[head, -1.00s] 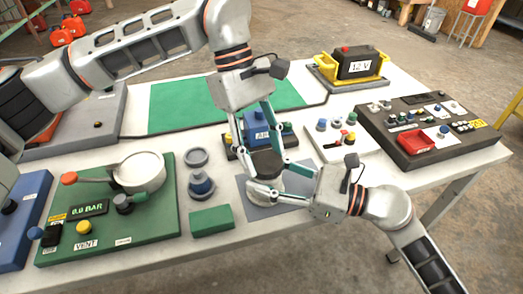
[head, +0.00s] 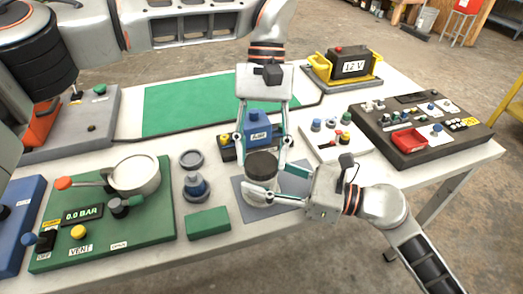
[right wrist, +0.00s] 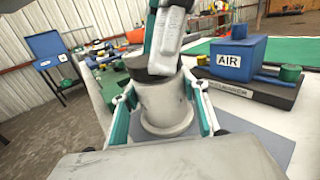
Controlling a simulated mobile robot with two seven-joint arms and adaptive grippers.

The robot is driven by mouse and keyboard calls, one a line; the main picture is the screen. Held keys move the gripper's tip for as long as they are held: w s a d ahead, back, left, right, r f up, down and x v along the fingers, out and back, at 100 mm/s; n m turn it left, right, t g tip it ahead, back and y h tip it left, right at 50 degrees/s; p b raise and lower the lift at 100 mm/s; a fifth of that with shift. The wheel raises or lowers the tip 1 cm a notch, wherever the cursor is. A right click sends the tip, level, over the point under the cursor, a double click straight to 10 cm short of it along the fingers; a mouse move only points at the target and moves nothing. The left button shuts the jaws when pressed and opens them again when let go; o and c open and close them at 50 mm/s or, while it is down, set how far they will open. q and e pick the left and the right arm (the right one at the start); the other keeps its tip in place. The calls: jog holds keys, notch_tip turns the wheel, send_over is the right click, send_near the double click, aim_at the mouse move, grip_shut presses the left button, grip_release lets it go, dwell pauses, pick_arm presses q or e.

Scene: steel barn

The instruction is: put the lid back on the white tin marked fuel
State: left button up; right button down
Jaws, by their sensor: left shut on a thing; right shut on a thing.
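The white tin (head: 260,196) stands on a grey mat (head: 291,201) near the table's front edge. Its fuel marking is not visible. My right gripper (right wrist: 163,100) is shut around the tin's sides, and its arm comes in from the right. The dark round lid (head: 262,165) is at the tin's mouth, held by my left gripper (head: 264,161) from above. In the right wrist view the lid (right wrist: 138,64) is at the tin's top, partly hidden by a left finger. I cannot tell whether it is seated.
A blue AIR block (head: 257,124) stands close behind the lid. A green panel (head: 150,215) with a gauge and a small green block (head: 208,223) lie to the left. A dark control box (head: 420,125) and a 12 V battery (head: 350,62) are to the right.

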pick_arm(q)
jog(key=o, duration=0.9)
jog(key=shift+r, duration=2.3)
jog(key=shift+c, duration=0.5)
